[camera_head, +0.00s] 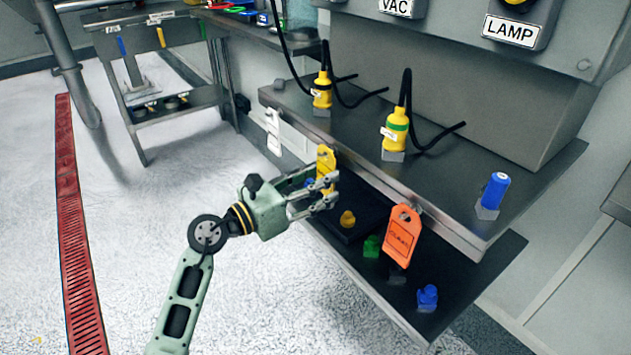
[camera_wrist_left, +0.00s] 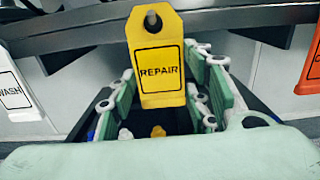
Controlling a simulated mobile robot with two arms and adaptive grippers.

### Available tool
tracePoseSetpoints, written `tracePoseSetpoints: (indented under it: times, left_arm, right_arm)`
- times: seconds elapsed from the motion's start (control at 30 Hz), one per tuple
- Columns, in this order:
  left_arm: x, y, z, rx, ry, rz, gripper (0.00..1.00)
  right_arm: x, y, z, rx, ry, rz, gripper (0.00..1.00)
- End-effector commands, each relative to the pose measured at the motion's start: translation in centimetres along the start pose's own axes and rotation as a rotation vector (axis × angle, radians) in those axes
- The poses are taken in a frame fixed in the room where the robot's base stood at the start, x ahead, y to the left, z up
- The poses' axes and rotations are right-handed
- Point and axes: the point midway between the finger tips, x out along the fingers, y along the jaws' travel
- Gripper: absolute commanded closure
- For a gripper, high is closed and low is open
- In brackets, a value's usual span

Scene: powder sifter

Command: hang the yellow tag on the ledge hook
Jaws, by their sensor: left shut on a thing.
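The yellow tag (camera_head: 326,172) reads REPAIR in the left wrist view (camera_wrist_left: 161,72). It is upright at the front edge of the upper ledge (camera_head: 440,222). My left gripper (camera_head: 327,190) is shut on the tag's lower part, with fingers on both sides. In the left wrist view, a grey hook end (camera_wrist_left: 152,19) shows at the tag's top hole. I cannot tell how far it passes through. My right gripper is not in view.
An orange tag (camera_head: 402,236) hangs from the ledge edge to the right, and a white WASH tag (camera_head: 273,140) to the left. Yellow bottles (camera_head: 396,132) and a blue cylinder (camera_head: 495,190) stand on the ledge. The lower shelf (camera_head: 480,270) holds small coloured pieces.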

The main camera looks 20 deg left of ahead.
Motion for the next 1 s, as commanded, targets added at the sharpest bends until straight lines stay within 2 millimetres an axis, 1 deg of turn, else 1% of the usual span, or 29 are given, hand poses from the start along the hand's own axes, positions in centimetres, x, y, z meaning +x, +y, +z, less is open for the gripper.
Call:
tracePoseSetpoints:
  times: [0.37,0.4,0.6,0.9,1.0]
  left_arm:
    - [-0.02,0.01,0.01,0.0,0.0,0.0,0.73]
    - [-0.02,0.01,0.0,0.0,0.0,0.0,0.52]
    - [-0.02,0.01,0.0,0.0,0.0,0.0,0.34]
    - [-0.06,0.01,-0.03,0.0,0.001,0.0,0.34]
    - [-0.57,0.06,-0.12,0.001,0.003,0.001,0.34]
  right_arm:
    - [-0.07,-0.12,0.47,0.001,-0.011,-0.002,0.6]
    - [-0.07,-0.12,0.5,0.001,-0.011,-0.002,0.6]
    - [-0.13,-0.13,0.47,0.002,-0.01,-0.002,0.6]
    - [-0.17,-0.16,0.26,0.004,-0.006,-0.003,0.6]
    - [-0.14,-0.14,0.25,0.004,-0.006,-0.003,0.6]
